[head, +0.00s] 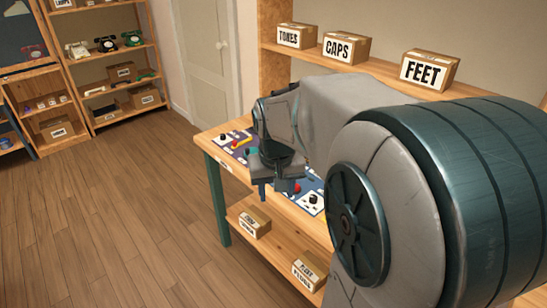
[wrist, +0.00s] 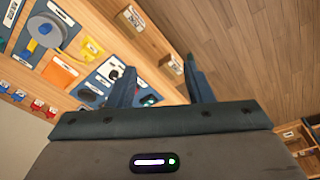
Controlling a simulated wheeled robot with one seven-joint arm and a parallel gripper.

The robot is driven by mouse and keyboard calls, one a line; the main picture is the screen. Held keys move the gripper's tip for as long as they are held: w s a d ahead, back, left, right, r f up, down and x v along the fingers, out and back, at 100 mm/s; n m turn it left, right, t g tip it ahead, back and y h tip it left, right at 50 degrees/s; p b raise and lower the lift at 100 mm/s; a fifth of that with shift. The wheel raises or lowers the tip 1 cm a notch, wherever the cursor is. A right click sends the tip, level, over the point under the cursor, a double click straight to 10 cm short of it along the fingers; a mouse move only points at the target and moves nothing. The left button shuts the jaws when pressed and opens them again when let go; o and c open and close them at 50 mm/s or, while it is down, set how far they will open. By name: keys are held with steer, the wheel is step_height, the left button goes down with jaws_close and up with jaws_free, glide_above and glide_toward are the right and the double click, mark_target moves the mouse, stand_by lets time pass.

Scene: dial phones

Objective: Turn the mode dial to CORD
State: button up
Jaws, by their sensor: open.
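My gripper (head: 272,189) hangs over the workbench in the head view, fingers pointing down and apart with nothing between them. The wrist view also shows the open gripper (wrist: 160,68), with floor beyond its gap. A black knob (head: 313,199) sits on a white plate on the bench, to the right of the gripper. A black knob on a white-and-blue panel (wrist: 113,74) shows left of the fingers in the wrist view. Either may be the mode dial; the lettering is too small to read, so I cannot tell its setting or find CORD.
The workbench (head: 208,136) carries several coloured panels, with a red knob (head: 297,188) near the gripper. Boxes sit on its lower shelf (head: 254,221) and on the upper shelf behind. My arm hides much of the bench. The floor at left is clear.

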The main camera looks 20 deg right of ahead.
steer(key=w+d+f+m+g+p, duration=0.1)
steer(key=w+d+m, duration=0.1)
steer(key=w+d, duration=0.6)
steer(key=m+p, duration=0.1)
steer(key=m, duration=0.1)
glide_above(313, 199)
steer(key=w, duration=0.1)
step_height(313, 199, down, 6)
steer(key=shift+g+y, duration=0.3)
steer(key=shift+y, duration=0.1)
steer(key=f, duration=0.4)
steer(key=f+p, duration=0.1)
steer(key=f, duration=0.7)
steer(key=shift+d+f+p, duration=0.35)
steer(key=shift+f+p, duration=0.05)
steer(key=c, duration=1)
